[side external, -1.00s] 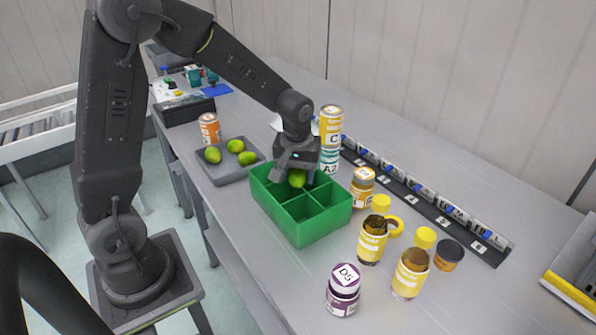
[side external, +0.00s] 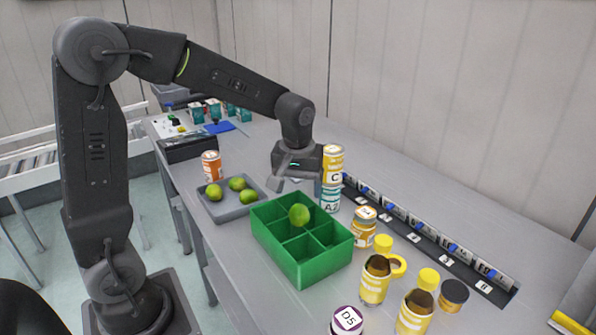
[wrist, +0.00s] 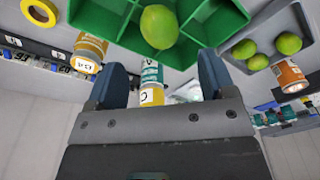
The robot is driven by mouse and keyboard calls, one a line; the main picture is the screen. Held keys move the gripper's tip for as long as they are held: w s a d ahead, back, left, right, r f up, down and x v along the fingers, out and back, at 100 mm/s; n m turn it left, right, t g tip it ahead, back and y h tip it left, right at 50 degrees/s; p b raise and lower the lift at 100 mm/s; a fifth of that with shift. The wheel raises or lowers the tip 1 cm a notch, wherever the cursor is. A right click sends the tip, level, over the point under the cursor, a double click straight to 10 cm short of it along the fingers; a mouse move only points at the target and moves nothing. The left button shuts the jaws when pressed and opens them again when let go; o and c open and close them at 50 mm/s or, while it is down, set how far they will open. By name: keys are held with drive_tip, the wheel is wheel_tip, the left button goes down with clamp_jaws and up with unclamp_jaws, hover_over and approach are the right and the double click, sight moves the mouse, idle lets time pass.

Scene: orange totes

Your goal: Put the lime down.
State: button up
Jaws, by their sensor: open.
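The lime (side external: 299,215) sits in the green divided box (side external: 309,271), at the back compartments, with its top showing above the dividers. I cannot tell if it touches a divider. In the wrist view the lime (wrist: 159,26) lies beyond my fingertips, clear of them, in the green box (wrist: 221,24). My gripper (side external: 300,187) is open and empty above and behind the lime.
A grey tray (side external: 222,213) with several limes stands left of the box, an orange-white can (side external: 211,165) behind it. Stacked cans (side external: 332,165) stand close behind my gripper.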

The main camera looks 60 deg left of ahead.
sight(298, 214)
drive_tip(key=s+d+r+m+t, duration=0.2)
drive_tip(key=s+d+r+m, duration=0.2)
drive_tip(key=s+r, duration=0.4)
drive_tip(key=s+d+f+m+t+h, duration=0.1)
drive_tip(key=s+d+m+t, duration=0.1)
drive_tip(key=s, duration=0.7)
drive_tip(key=d+m, duration=0.1)
drive_tip(key=m, duration=0.1)
drive_tip(key=shift+d+m+t, duration=0.15)
drive_tip(key=shift+m+t, duration=0.15)
drive_tip(key=shift+m, duration=0.1)
